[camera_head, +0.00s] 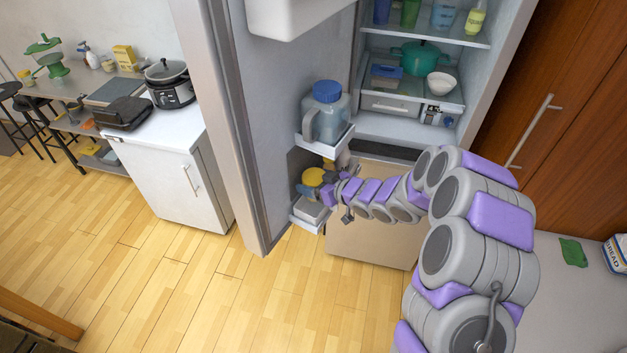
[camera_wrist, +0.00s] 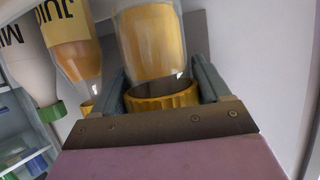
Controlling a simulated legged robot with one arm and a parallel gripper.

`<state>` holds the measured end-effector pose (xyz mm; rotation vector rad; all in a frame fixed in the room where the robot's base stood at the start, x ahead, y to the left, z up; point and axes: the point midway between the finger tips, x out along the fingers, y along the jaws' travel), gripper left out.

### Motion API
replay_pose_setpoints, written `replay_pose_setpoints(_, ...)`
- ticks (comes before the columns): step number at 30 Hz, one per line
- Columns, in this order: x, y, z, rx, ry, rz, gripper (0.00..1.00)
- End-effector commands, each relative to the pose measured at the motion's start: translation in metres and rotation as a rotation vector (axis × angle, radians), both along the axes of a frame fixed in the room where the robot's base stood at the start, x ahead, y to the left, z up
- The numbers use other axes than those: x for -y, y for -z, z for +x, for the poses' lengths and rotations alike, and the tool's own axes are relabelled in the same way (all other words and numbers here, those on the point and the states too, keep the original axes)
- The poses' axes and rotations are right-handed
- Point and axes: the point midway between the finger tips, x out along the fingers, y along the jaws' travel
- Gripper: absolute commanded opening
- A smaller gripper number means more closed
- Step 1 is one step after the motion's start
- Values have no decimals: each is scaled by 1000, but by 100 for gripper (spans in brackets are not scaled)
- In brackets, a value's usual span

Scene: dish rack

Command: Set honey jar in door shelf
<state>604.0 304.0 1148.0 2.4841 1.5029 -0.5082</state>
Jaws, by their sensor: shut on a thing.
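The honey jar has a yellow lid (camera_head: 313,177) and clear glass with amber contents; its body (camera_wrist: 155,45) fills the top middle of the wrist view. My gripper (camera_wrist: 163,85) is shut on the jar at its lid, one finger on each side. In the head view my gripper (camera_head: 322,186) reaches to the open fridge door, with the jar at its tip. The lower door shelf (camera_head: 309,226) is just below the jar. I cannot tell whether the jar's base touches the shelf; the base is hidden.
A blue-lidded jug (camera_head: 325,112) stands on the door shelf (camera_head: 325,147) above. A grey box-like thing (camera_head: 311,210) is at the lower shelf. Beside the jar are a juice bottle (camera_wrist: 76,45) and a green-capped milk bottle (camera_wrist: 30,60). The wooden floor (camera_head: 210,285) is clear.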

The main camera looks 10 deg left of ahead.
Motion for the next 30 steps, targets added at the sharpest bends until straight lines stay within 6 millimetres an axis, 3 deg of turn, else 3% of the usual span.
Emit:
replay_pose_setpoints(12, -2, 1, 0, 6, 3, -5, 0)
replay_pose_setpoints(30, 0, 57, 0, 7, 4, -2, 0)
